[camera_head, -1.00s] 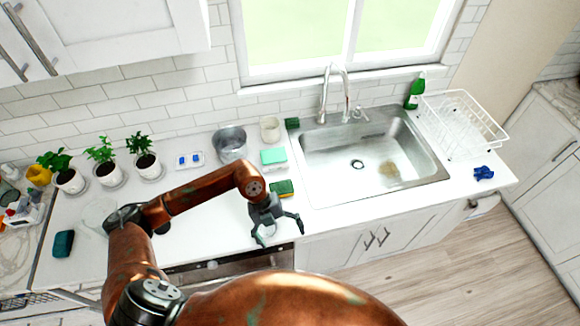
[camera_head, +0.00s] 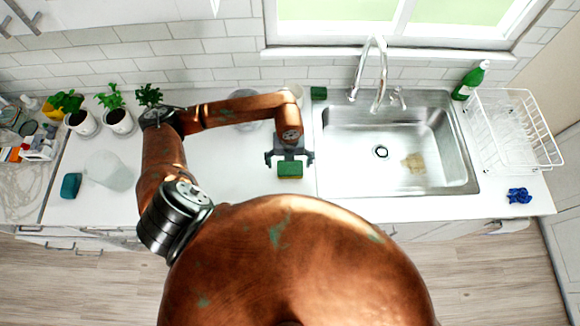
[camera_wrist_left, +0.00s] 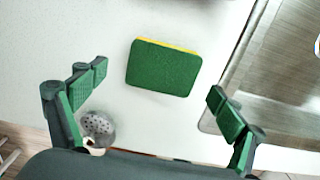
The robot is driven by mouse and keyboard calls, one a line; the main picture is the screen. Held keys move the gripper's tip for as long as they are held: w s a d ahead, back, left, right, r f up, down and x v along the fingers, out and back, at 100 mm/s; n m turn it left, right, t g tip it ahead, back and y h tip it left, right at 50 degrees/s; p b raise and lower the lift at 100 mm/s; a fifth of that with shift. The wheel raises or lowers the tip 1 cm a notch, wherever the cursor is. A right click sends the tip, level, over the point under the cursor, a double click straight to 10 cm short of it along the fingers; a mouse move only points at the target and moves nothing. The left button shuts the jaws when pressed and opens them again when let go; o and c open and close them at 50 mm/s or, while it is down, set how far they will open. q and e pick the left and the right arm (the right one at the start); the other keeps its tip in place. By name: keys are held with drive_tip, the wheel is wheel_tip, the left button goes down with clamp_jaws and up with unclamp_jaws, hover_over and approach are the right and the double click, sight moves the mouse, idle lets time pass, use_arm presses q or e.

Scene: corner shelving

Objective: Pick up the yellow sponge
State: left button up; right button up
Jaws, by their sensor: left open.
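The yellow sponge (camera_head: 290,170) has a green top face and a thin yellow edge. It lies flat on the white counter, left of the sink. In the left wrist view the sponge (camera_wrist_left: 163,67) lies beyond the fingertips, between their lines, with its yellow edge on the far side. My left gripper (camera_head: 290,158) is open and empty, above the counter right by the sponge. Its two spread fingers also show in the left wrist view (camera_wrist_left: 157,92). The sponge does not appear gripped. My right gripper is not in view.
The steel sink (camera_head: 465,180) with its faucet (camera_head: 377,75) is right of the sponge. A dish rack (camera_head: 510,135), a green bottle (camera_head: 470,80) and a blue cloth (camera_head: 519,195) are farther right. A teal sponge (camera_head: 71,185) and potted plants (camera_head: 118,118) stand left. A dark green block (camera_head: 318,93) is near the wall.

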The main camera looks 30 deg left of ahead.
sight(290, 168)
use_arm(q)
wheel_tip(290, 168, down, 3)
drive_tip(key=shift+w+d+f+p, duration=0.1)
drive_tip(key=shift+w+f+p, duration=0.05)
drive_tip(key=shift+p, duration=0.15)
drive_tip(key=shift+f, duration=0.1)
drive_tip(key=shift+w+f, duration=0.1)
drive_tip(key=shift+c, duration=0.6)
drive_tip(key=c, duration=0.6)
drive_tip(key=shift+c, duration=0.4)
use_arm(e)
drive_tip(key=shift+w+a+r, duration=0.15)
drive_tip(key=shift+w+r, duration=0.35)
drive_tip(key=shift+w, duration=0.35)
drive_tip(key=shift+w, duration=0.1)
